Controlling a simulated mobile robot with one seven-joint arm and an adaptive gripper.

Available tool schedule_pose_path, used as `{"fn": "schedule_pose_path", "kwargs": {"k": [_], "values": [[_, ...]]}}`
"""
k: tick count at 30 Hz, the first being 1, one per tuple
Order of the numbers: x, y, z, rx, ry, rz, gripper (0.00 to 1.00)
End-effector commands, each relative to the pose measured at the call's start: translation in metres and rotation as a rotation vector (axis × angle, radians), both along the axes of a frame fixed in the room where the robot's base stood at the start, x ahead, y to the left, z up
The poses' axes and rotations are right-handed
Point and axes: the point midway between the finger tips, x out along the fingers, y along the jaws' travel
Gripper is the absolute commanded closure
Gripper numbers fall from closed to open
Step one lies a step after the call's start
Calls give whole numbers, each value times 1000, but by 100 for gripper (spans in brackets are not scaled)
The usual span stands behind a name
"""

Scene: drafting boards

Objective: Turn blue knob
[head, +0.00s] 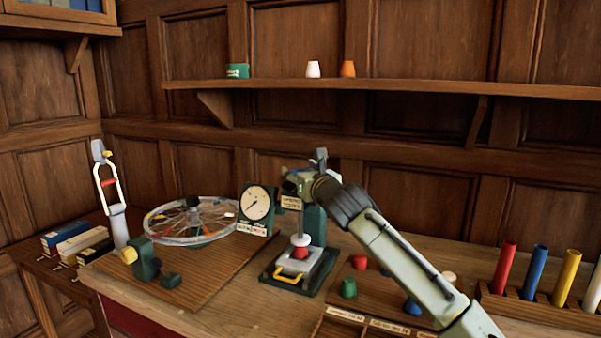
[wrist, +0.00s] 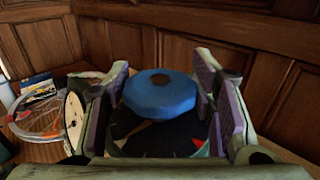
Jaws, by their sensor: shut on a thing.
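The blue knob (wrist: 160,97) is a faceted disc with a dark centre cap, and it fills the middle of the wrist view. My gripper (wrist: 165,88) has one finger pad on each side of it and is shut on it. In the head view my gripper (head: 308,182) is at the top of a dark green tester stand (head: 314,222) with a label plate. The knob is mostly hidden there by my gripper. A round dial gauge (head: 257,202) is joined to the stand on the left. Below the head are a red part and a tray with a yellow handle (head: 286,276).
A spoked wheel (head: 193,220) and a green clamp (head: 145,259) are on the board at left. Coloured pegs (head: 360,262) and upright tubes (head: 534,272) are at right, near my arm. A wall shelf (head: 400,86) with small cups runs above.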

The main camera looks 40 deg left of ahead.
Motion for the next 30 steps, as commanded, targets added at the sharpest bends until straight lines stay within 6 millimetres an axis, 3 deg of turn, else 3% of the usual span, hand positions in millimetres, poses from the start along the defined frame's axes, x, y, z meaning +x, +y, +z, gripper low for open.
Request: {"fn": "schedule_pose_path", "kwargs": {"k": [5, 17, 30], "values": [[0, 0, 0, 0, 0, 0, 77], [-2, 1, -1, 1, -2, -81, 77], [-3, 2, 1, 3, -3, -449, 77]]}}
